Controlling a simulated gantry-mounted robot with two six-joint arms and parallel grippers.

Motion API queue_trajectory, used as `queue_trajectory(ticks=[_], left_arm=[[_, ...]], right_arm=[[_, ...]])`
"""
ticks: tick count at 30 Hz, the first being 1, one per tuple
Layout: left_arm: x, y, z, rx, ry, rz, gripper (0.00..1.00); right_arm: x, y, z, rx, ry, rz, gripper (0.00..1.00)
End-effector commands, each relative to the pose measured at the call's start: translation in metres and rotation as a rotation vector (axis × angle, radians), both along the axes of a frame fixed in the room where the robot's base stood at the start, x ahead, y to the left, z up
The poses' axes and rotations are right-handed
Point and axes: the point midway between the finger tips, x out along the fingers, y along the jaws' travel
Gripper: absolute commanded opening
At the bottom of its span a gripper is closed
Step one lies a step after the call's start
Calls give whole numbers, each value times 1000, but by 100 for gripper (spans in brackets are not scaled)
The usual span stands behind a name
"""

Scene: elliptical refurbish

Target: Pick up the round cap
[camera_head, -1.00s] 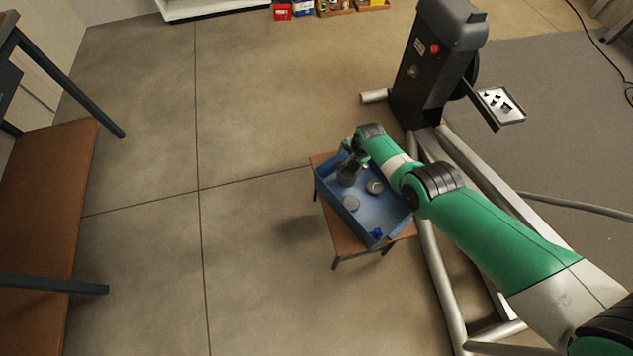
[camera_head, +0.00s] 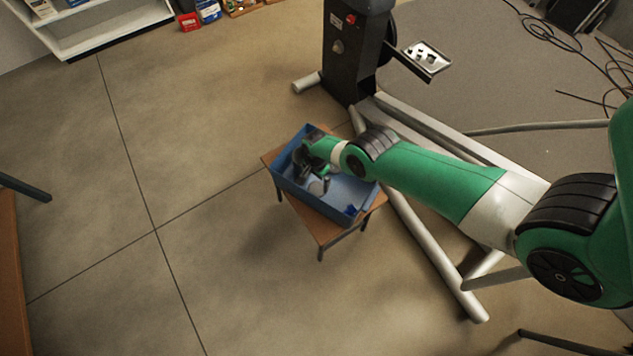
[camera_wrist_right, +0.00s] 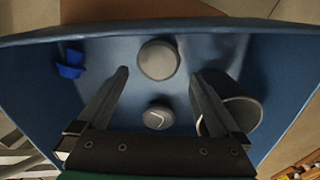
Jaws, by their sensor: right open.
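A blue bin (camera_head: 334,202) holds several small parts. In the right wrist view, a plain round grey cap (camera_wrist_right: 158,59) lies on the bin floor just beyond and between the fingertips of my right gripper (camera_wrist_right: 159,76). A smaller round grey piece with a pale mark (camera_wrist_right: 157,117) lies between the fingers, closer to the palm. The gripper is open and holds nothing. I cannot tell which piece is the round cap. In the head view the right gripper (camera_head: 306,162) reaches down into the bin, and my arm hides part of the contents. My left gripper is not in view.
A grey cup-shaped part (camera_wrist_right: 243,113) is beside the right finger, and a small blue piece (camera_wrist_right: 70,64) lies at the left. The bin's walls surround the gripper. The bin stands on a small wooden table (camera_head: 326,228) beside the grey machine frame (camera_head: 425,245).

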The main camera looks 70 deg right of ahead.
Motion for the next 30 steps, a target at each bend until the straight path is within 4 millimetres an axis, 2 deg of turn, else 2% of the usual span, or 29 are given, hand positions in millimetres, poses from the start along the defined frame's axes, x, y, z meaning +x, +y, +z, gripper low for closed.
queue_trajectory(ticks=[9,17,20,29,30], left_arm=[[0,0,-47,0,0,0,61],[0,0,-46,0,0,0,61],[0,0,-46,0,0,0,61],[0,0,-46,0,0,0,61],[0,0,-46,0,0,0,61]], right_arm=[[-3,0,-51,0,0,0,100],[-3,0,-50,0,0,0,100],[-3,0,-50,0,0,0,86],[-3,0,-50,0,0,0,32],[-3,0,-50,0,0,0,31]])
